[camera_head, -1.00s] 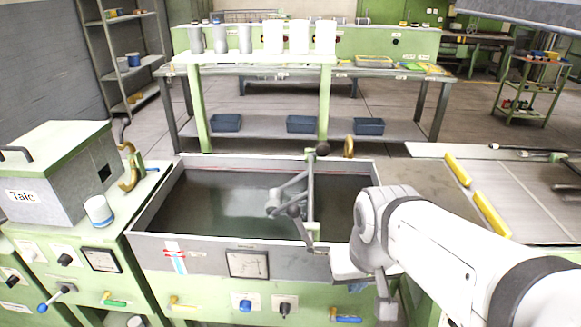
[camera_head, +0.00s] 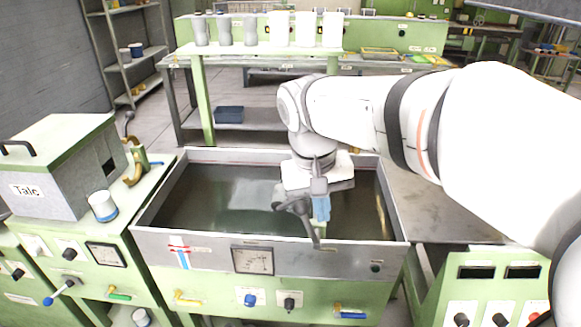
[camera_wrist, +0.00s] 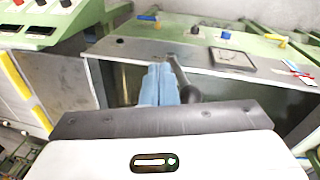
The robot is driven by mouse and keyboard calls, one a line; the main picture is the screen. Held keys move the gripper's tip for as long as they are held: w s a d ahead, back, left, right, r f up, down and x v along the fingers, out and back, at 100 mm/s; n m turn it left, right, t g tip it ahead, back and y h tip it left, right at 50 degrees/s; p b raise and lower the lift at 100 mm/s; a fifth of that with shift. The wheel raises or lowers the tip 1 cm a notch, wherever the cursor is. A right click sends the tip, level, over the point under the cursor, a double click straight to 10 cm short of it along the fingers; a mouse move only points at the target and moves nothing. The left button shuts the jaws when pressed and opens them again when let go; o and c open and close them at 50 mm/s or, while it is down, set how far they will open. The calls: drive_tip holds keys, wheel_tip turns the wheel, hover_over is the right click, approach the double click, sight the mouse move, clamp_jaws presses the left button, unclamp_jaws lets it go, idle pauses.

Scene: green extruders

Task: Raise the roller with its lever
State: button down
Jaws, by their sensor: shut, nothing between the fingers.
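A grey metal frame (camera_head: 314,232) is fixed at the front rim of the water tank (camera_head: 200,248) and reaches back over it. A dark grey roller-like part (camera_head: 293,206) on it shows left of my gripper. The frame's far part, including any lever knob, is hidden behind my arm. My gripper (camera_head: 321,217) points down over the tank, its blue fingers together and empty, close to the right of the frame. In the wrist view, the fingers (camera_wrist: 159,92) are beside the frame's rod (camera_wrist: 179,73) and its dark rounded end (camera_wrist: 190,94). Contact cannot be told.
A grey Talc box (camera_head: 62,165), a white cup (camera_head: 102,206) and a brass-coloured hook-shaped part (camera_head: 133,162) stand left of the tank. A green shelf table (camera_head: 203,110) stands behind. The tank's left half is open water.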

drive_tip(key=w+a+r+h, duration=0.1)
drive_tip(key=a+r, duration=0.2)
drive_tip(key=a, duration=0.5)
drive_tip(key=w+a+r+h, duration=0.2)
drive_tip(key=a+r, duration=0.1)
drive_tip(key=a, duration=0.5)
drive_tip(key=shift+w, duration=0.3)
drive_tip(key=shift+f, duration=0.1)
drive_tip(key=w+d+f, duration=0.1)
drive_tip(key=d+f, duration=0.7)
drive_tip(key=shift+f, duration=0.25)
